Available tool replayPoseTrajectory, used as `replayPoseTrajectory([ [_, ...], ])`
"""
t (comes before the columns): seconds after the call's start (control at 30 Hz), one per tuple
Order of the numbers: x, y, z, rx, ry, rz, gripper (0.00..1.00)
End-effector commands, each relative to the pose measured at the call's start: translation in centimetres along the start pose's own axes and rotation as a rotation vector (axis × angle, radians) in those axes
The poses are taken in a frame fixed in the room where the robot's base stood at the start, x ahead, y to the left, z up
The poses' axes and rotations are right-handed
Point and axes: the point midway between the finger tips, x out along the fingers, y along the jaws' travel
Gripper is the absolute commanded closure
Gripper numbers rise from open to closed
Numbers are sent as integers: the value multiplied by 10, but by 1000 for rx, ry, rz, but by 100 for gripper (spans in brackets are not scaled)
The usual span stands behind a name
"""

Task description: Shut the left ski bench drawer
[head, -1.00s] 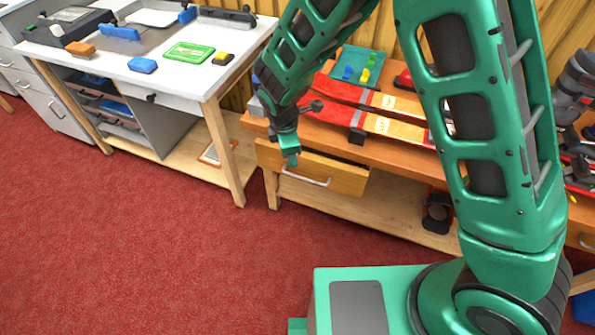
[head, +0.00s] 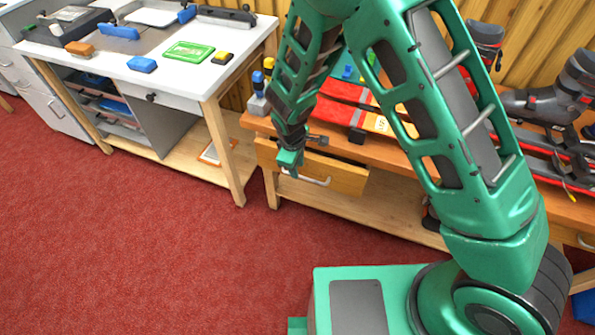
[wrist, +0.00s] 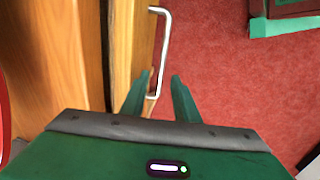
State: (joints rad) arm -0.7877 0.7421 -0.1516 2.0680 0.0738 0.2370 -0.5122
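The left ski bench drawer (head: 346,178) has a light wood front with a metal bar handle (head: 318,182). Its front stands out from the bench, so it is partly open. In the wrist view the drawer front (wrist: 136,50) shows beside the bench, with the handle (wrist: 164,40) on its outer side. My gripper (head: 289,163) is at the left part of the drawer front, close to the handle's left end. In the wrist view my gripper (wrist: 160,75) is open, its fingers either side of the handle's near end. I cannot tell whether they touch it.
The ski bench (head: 405,178) carries red skis (head: 345,92) and ski boots (head: 540,103). A white-topped worktable (head: 235,75) with several tools stands to the left. The red carpet (head: 150,240) in front is clear.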

Motion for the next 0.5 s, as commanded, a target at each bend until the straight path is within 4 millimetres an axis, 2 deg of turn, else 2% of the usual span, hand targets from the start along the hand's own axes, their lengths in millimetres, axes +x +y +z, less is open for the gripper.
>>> replayPoseTrajectory([
  [0.03, 9, -1, 1, 0, -4, -2, 72],
  [0.2, 27, 0, 0, -1, -1, -1, 72],
  [0.5, 37, 0, 0, -1, 1, 0, 72],
])
